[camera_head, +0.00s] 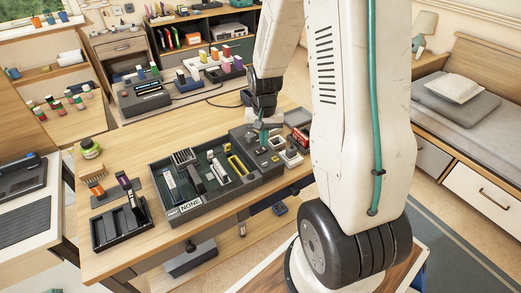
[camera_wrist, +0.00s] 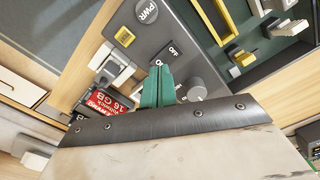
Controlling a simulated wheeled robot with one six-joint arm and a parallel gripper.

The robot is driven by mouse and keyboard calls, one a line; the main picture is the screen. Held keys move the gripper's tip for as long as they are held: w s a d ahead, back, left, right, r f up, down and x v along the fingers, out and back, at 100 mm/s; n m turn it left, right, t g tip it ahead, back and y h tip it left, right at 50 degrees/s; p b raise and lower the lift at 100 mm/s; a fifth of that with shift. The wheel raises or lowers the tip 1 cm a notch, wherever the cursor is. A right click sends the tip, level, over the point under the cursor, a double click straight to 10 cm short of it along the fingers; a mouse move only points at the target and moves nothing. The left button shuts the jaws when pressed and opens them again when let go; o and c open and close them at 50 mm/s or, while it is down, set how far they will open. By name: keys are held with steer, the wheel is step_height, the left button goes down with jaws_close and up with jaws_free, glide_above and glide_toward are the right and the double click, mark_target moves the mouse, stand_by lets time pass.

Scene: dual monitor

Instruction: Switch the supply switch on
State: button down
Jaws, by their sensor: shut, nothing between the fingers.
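In the head view, my gripper (camera_head: 264,137) points down over the dark control panel (camera_head: 240,131) at the right end of the workbench unit. In the wrist view, its green fingertips (camera_wrist: 157,75) are together with nothing between them. They are over or on the panel beside small white lettering, one piece of which seems to read OFF. A round PWR cap (camera_wrist: 147,12), a small yellow part (camera_wrist: 124,37) and a grey knob (camera_wrist: 195,89) are on the same panel.
A red 16 GB module (camera_wrist: 105,101) and white connectors (camera_wrist: 112,64) sit beside the panel. A dark tray marked NONE (camera_head: 188,207) holds several parts to the left.

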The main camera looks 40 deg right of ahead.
mark_target(264, 148)
steer(key=shift+f, duration=0.9)
stand_by(0.7)
steer(key=shift+r, duration=3.55)
steer(key=s+a+r+n+t, duration=0.1)
steer(key=s+a+r+n, duration=0.6)
steer(key=s+a+r, duration=0.9)
steer(key=s+r, duration=0.3)
steer(key=s, duration=0.2)
steer(key=shift+a+n, duration=0.3)
